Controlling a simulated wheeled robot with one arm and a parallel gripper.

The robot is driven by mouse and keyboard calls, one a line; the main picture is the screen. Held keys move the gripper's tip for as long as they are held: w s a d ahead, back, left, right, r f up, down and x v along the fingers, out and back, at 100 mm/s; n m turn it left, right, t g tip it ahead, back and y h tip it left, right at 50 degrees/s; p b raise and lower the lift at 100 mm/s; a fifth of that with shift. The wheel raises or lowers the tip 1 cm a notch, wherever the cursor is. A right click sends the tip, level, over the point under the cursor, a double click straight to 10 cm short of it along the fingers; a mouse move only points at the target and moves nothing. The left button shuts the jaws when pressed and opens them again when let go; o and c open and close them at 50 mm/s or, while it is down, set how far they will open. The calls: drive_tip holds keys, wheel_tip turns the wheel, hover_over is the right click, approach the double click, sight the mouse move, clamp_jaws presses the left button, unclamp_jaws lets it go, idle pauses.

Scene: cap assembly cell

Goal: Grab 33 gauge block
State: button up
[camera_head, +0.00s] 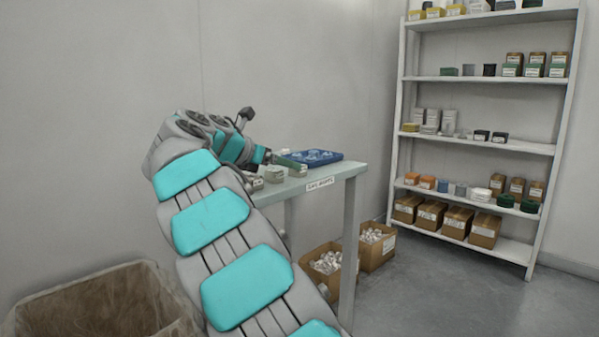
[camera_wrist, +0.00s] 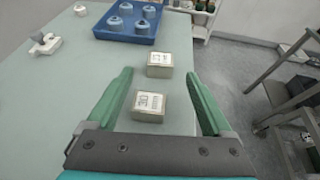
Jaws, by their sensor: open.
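Two small block-shaped pieces with white printed labels lie on the table in the wrist view. The nearer block (camera_wrist: 149,106) sits between the green fingers of my gripper (camera_wrist: 160,73), with a gap on both sides. The farther block (camera_wrist: 159,65) lies just beyond it, around the level of the fingertips. The label numbers are too small to read for sure, so I cannot tell which is 33. My gripper is open and empty. In the head view, small blocks (camera_head: 273,174) show near the table's front edge, and my arm hides part of the table.
A blue tray (camera_wrist: 97,31) with several round grey pieces stands at the back of the table (camera_wrist: 55,100). A small white-and-dark piece (camera_wrist: 45,43) lies at left. Boxes of parts (camera_head: 325,262) stand below. A stocked shelf (camera_head: 485,147) is at right, a lined bin (camera_head: 95,300) at lower left.

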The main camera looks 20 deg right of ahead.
sight(293, 177)
drive_tip(key=x, duration=0.5)
drive_tip(key=shift+d+r+b, duration=0.15)
drive_tip(key=shift+r+b, duration=0.05)
drive_tip(key=shift+b, duration=0.1)
drive_tip(key=shift+c, duration=0.2)
clamp_jaws()
idle(0.4)
